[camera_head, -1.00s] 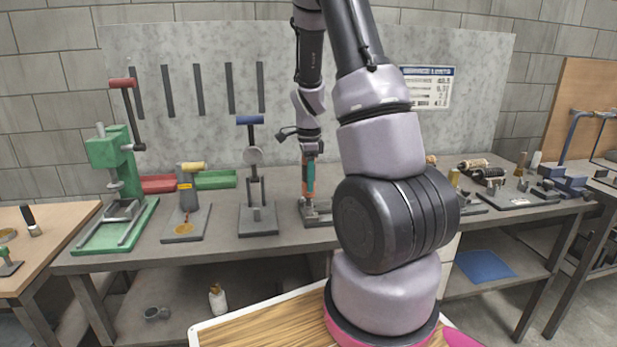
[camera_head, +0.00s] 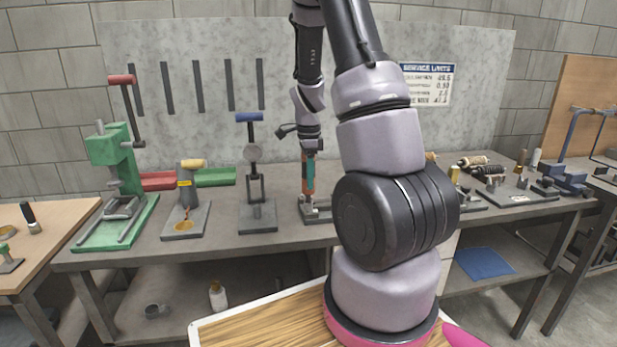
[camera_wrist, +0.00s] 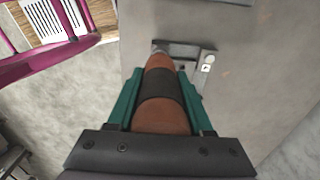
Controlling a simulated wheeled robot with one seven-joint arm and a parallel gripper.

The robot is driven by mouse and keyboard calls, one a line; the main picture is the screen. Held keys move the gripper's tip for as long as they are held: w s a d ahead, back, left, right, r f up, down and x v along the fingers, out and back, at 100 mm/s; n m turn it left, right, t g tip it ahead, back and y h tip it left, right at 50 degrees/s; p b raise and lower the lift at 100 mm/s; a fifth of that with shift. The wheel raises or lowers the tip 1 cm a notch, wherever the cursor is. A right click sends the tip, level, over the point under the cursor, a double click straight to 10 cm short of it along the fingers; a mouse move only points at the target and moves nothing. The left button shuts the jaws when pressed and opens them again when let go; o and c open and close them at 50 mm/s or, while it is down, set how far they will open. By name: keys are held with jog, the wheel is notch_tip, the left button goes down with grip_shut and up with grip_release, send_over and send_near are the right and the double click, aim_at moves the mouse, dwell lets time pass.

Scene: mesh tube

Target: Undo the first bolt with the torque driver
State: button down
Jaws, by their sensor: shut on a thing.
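My gripper (camera_head: 309,155) points down over the middle of the workbench, shut on the torque driver (camera_head: 308,177). The driver has an orange-brown grip with a dark band and stands upright in the head view. In the wrist view the driver (camera_wrist: 162,88) lies between my two green fingers (camera_wrist: 160,100). Its tip end is over a small grey metal fixture (camera_head: 318,211) on the bench. The fixture also shows in the wrist view (camera_wrist: 205,75), with a small pale fitting on its right side. The bolt is hidden, and I cannot tell whether the driver tip touches it.
A grey stand with a blue handle (camera_head: 256,215) is close on the left. Further left are a yellow-handled stand (camera_head: 186,222) and a green press (camera_head: 118,170). My own arm covers the bench right of the fixture. More tools (camera_head: 488,172) stand at the far right.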

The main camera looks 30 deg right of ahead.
jog(key=shift+f, duration=0.5)
dwell(1.1)
jog(key=shift+s+r, duration=0.1)
jog(key=shift+r, duration=0.15)
dwell(0.6)
notch_tip(320, 180, up, 6)
dwell(0.8)
dwell(0.5)
